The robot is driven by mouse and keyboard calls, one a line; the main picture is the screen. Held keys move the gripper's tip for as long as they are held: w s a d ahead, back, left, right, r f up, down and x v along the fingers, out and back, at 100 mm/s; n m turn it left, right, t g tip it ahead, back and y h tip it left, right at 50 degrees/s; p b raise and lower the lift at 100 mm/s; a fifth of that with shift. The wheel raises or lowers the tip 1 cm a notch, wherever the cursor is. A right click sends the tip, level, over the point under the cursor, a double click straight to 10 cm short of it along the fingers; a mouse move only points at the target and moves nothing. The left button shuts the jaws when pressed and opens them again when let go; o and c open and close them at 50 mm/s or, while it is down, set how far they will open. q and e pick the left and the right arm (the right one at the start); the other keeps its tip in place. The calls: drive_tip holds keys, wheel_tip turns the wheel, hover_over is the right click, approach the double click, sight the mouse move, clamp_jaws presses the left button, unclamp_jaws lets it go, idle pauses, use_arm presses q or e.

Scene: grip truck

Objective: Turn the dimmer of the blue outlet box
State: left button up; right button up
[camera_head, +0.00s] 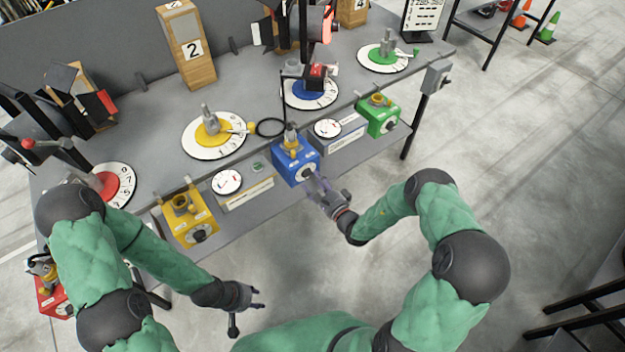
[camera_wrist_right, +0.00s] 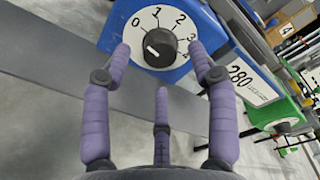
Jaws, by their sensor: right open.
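The blue outlet box (camera_head: 296,160) stands on the lower shelf of the bench, in the middle of the head view. Its front carries a black dimmer knob (camera_wrist_right: 159,47) on a white dial numbered from 0 up. The knob's white mark points to the lower left, near the 0 side. My right gripper (camera_head: 318,186) is at the box's front. In the right wrist view its purple fingers (camera_wrist_right: 160,75) are spread around the dial, apart from the knob as far as I can tell. My left gripper (camera_head: 250,298) is low in front of the bench, away from the boxes; its opening is unclear.
A yellow outlet box (camera_head: 188,215) and a green outlet box (camera_head: 378,115) stand left and right on the same shelf. A white panel marked 280 (camera_wrist_right: 250,80) is beside the blue box. Numbered discs, like the yellow one (camera_head: 214,134), lie on the bench top above.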

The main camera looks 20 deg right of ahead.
drive_tip(key=v, duration=0.9)
drive_tip(key=shift+s, duration=0.4)
